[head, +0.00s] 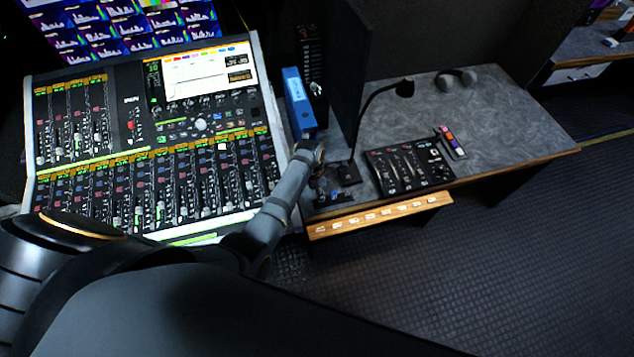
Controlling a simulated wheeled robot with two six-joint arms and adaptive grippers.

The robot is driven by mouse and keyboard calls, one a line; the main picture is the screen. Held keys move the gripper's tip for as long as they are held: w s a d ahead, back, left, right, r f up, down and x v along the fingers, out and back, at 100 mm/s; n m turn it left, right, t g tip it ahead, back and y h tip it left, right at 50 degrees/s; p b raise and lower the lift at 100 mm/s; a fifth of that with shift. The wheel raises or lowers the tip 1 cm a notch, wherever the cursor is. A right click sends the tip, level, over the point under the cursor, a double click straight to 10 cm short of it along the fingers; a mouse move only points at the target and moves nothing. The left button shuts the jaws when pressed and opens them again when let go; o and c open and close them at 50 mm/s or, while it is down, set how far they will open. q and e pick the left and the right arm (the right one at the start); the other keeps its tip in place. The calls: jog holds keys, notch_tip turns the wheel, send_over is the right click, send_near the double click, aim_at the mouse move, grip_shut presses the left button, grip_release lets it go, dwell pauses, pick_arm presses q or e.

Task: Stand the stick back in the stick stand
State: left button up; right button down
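My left arm reaches in from the lower left, and its gripper (319,172) is over the desk's left end, beside the mixing console. Its fingers are small and dark against dark items, so I cannot tell whether they are open or shut. A small blue spot (335,195) shows just below the fingers; I cannot tell whether it is the stick or whether it is held. My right gripper is not in view.
A mixing console (160,140) fills the left. A blue box (298,100) stands by the wrist, next to a dark upright panel (357,65). A gooseneck lamp or microphone (404,88), a black control panel (405,167) and headphones (457,78) are on the grey desk (500,115). A labelled wooden ledge (380,214) runs along the front.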

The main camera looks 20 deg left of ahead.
pick_arm(q)
notch_tip(320, 180, up, 7)
jog(key=shift+s+a, duration=0.3)
jog(key=shift+a, duration=0.05)
dwell(0.6)
